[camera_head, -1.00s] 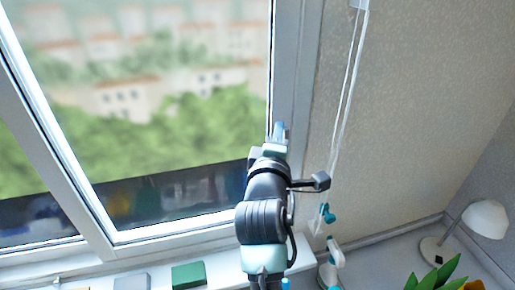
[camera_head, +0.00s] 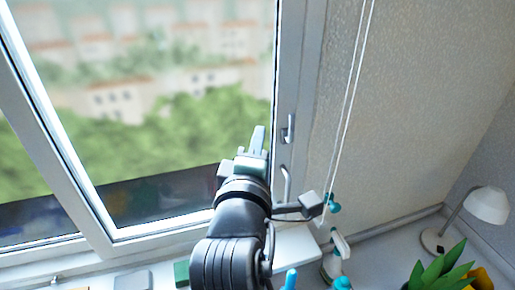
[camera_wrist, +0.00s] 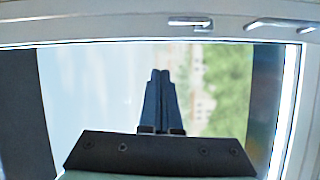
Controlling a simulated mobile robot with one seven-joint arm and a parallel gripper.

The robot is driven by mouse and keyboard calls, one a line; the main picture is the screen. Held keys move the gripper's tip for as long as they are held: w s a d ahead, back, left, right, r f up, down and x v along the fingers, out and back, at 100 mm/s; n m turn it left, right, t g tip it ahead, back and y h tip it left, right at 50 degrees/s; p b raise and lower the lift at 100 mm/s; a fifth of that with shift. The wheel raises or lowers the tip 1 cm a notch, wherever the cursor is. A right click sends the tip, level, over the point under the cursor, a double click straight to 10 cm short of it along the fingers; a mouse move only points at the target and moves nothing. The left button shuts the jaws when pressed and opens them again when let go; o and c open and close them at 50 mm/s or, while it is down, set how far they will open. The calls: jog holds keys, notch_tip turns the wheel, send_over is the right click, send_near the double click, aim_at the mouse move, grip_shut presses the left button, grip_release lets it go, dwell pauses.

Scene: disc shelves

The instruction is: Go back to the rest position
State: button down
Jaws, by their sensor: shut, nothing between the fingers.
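My gripper (camera_head: 257,140) is in front of the window pane, left of the right frame post, with its fingers pointing up in the head view. In the wrist view its two dark fingers (camera_wrist: 160,76) lie together with nothing between them. The window (camera_head: 170,120) fills the left of the head view. A window handle (camera_head: 289,128) shows on the right frame post, to the right of the gripper and apart from it. In the wrist view two handle-like fittings show on the pale frame, one (camera_wrist: 190,22) near the middle and one (camera_wrist: 280,24) at the right.
A spray bottle (camera_head: 337,258), a plant (camera_head: 440,272) and a white lamp (camera_head: 487,205) stand at the lower right. Blind cords (camera_head: 347,100) hang beside the frame. A green block (camera_head: 182,273) and a grey block (camera_head: 133,280) lie on the sill.

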jog(key=s+r+m+t+b, duration=0.1)
jog(key=s+r+m+t, duration=0.2)
jog(key=s+r+m, duration=0.2)
jog(key=s+r+m+t+y+b, duration=0.1)
jog(key=s+r+m, duration=0.4)
jog(key=r, duration=0.6)
jog(key=s+r+m+t+y+b, duration=0.1)
jog(key=s+r+m+t+b, duration=0.2)
jog(key=s+r+m+t, duration=0.2)
notch_tip(320, 180, up, 4)
jog(key=shift+s+d+f+m+t, duration=0.2)
jog(key=shift+s+f+m+t, duration=0.1)
jog(key=shift+s+t, duration=0.2)
